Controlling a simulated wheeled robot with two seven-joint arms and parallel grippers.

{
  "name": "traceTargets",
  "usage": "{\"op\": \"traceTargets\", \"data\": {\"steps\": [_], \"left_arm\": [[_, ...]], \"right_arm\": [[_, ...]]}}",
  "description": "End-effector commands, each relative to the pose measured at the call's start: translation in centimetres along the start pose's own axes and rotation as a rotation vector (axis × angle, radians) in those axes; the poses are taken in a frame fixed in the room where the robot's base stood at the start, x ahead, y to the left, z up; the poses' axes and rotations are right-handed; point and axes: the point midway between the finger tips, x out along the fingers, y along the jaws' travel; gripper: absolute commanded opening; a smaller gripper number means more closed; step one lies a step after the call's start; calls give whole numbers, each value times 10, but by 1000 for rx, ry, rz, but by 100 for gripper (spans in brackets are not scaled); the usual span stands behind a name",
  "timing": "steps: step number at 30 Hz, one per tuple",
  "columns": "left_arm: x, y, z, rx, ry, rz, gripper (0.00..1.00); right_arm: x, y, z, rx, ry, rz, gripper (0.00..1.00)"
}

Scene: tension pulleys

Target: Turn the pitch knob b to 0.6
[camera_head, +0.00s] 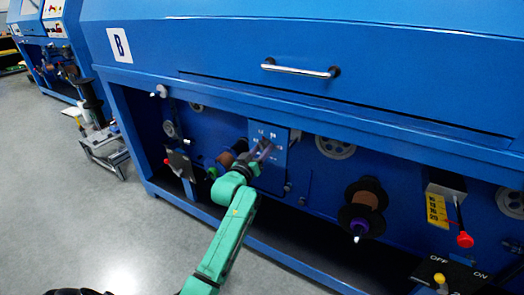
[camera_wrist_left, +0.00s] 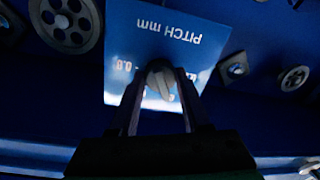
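The pitch knob (camera_wrist_left: 160,80) is small and grey. It sits on a pale blue plate (camera_wrist_left: 205,62) marked "PITCH mm", which appears upside down in the left wrist view. My left gripper (camera_wrist_left: 161,88) is at the knob, with one dark fingertip on each side of it. I cannot tell whether the fingers touch the knob or stand slightly apart from it. In the head view, my green left arm reaches the same plate (camera_head: 281,152), and my left gripper (camera_head: 264,150) hides the knob there. The number under the knob's pointer is not readable. My right gripper is not in view.
The blue machine carries a "B" sign (camera_head: 119,45) and a metal handle (camera_head: 300,70). A dark spool (camera_head: 363,207) and a red-tipped lever (camera_head: 464,238) stick out to the right of the plate. Grey floor (camera_head: 75,210) lies clear at left.

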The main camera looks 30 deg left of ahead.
Motion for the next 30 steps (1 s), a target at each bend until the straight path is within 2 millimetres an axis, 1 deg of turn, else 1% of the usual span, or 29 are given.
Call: {"op": "traceTargets", "data": {"steps": [1,2,8,13,15,20,30], "left_arm": [[0,0,0,0,0,0,5],[0,0,0,0,0,0,0],[0,0,0,8,0,0,0],[0,0,0,48,2,0,0],[0,0,0,78,2,0,0],[0,-1,0,178,8,3,0],[0,-2,1,482,30,11,0]], "right_arm": [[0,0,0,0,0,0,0],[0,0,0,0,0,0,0],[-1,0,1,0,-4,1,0],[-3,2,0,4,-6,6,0],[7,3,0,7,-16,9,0],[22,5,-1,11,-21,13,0],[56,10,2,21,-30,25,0]]}}
